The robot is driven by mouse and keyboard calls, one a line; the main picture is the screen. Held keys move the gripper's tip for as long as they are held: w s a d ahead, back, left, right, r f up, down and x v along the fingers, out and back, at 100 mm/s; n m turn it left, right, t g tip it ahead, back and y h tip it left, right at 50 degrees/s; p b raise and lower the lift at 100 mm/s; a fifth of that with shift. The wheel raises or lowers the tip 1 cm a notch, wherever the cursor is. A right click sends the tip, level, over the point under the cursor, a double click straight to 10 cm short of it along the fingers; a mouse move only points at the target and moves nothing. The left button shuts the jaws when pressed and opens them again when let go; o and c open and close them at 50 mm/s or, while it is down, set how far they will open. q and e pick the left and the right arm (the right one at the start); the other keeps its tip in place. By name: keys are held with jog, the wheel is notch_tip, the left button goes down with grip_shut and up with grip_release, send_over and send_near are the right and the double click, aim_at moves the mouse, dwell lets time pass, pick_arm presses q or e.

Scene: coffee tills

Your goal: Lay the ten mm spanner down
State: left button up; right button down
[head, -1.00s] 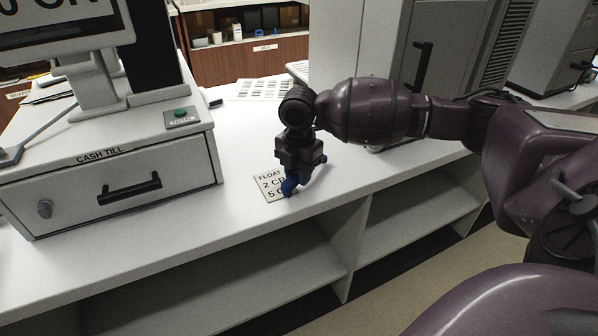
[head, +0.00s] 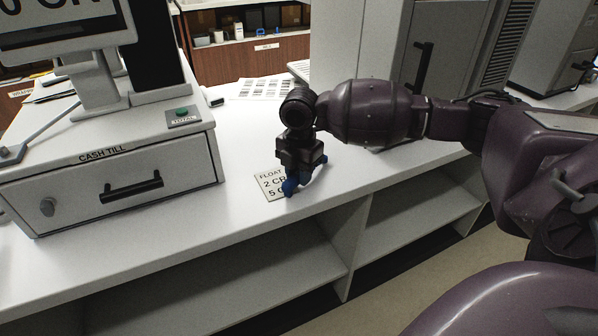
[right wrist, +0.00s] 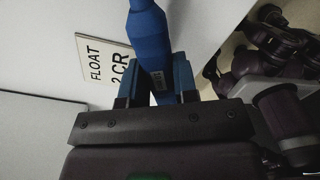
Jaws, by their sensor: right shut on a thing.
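My right gripper (head: 304,178) points down just above the counter, beside the FLOAT card. In the right wrist view the right gripper (right wrist: 157,85) is shut on a long blue thing (right wrist: 150,42) with a thick middle and a small printed label. Its far end runs out of the top of that view, and I cannot tell from its shape whether it is the ten mm spanner. In the head view blue parts show at the gripper's lower end, and fingers and held thing are hard to tell apart there. I see no other spanner. My left gripper is out of view.
The FLOAT card (head: 267,181) lies on the white counter (head: 238,140) close to the gripper. The cash till (head: 110,185) stands to the left, with a green TOTAL button (head: 182,113). A grey machine (head: 395,55) stands behind my arm. Open shelves (head: 250,275) lie below the counter edge.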

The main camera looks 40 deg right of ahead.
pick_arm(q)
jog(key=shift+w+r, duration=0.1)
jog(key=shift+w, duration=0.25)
pick_arm(e)
jog(key=c, duration=1.1)
grip_release()
jog(key=shift+f, duration=0.1)
jog(key=shift+o, duration=1.3)
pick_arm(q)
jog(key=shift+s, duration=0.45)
pick_arm(e)
jog(key=o, duration=0.4)
jog(key=shift+c, duration=0.2)
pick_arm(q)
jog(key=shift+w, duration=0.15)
pick_arm(e)
jog(key=shift+r+p, duration=0.3)
jog(key=shift+r, duration=0.25)
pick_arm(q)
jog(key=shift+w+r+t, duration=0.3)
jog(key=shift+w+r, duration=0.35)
pick_arm(e)
jog(key=shift+r, duration=0.1)
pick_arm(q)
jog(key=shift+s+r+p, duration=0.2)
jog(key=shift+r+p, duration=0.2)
pick_arm(e)
jog(key=shift+r, duration=0.5)
